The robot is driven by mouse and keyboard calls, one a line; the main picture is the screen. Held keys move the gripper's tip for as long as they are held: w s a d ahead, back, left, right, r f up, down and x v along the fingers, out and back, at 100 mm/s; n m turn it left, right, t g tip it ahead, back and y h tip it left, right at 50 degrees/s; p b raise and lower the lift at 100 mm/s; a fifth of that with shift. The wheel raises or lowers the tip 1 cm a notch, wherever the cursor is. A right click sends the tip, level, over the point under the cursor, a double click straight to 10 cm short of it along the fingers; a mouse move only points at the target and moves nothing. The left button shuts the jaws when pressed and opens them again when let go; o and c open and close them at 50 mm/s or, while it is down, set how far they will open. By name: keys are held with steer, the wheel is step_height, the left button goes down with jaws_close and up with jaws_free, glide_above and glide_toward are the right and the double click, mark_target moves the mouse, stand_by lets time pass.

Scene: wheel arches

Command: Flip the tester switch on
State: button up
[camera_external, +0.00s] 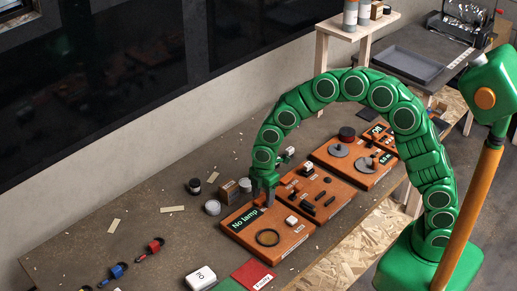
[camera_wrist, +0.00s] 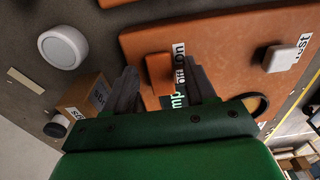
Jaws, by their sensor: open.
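The tester is an orange-brown board (camera_external: 284,240) on the bench, its display reading "No lamp". It also shows in the wrist view (camera_wrist: 225,35). The tester switch (camera_wrist: 159,72) is a small orange block beside a label reading "On" and "Off". My gripper (camera_external: 264,200) points down over the tester's far edge, by the display. In the wrist view my gripper (camera_wrist: 162,88) is open, one dark finger on each side of the switch. I cannot tell whether either finger touches it. A white button (camera_wrist: 279,58) marked "Test" and a dark ring (camera_external: 268,237) are on the same board.
A second orange board (camera_external: 325,188) with dark parts lies just right of the tester. A small cardboard box (camera_external: 229,191) and a white-lidded jar (camera_external: 212,207) stand left of my gripper. Red (camera_external: 254,276) and green trays and a white box (camera_external: 200,277) lie in front.

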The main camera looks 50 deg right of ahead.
mark_target(264, 198)
step_height(264, 198, up, 8)
steer(key=shift+d+f, duration=0.15)
steer(key=shift+f, duration=0.1)
steer(key=shift+r, duration=0.1)
stand_by(0.4)
steer(key=s+d+r+m, duration=0.4)
steer(key=s+d+r, duration=0.2)
steer(key=s, duration=0.2)
steer(key=s+d+r+m, duration=0.45)
steer(key=s+d, duration=0.25)
steer(key=s, duration=0.2)
steer(key=s+d+r+m+g, duration=0.1)
steer(key=s+d+m, duration=0.3)
steer(key=s, duration=0.6)
steer(key=s+d+r+m, duration=0.1)
steer(key=s+d+m, duration=0.4)
steer(key=s, duration=0.6)
steer(key=shift+s+g, duration=0.25)
steer(key=shift+g, duration=0.15)
steer(key=shift+m, duration=0.25)
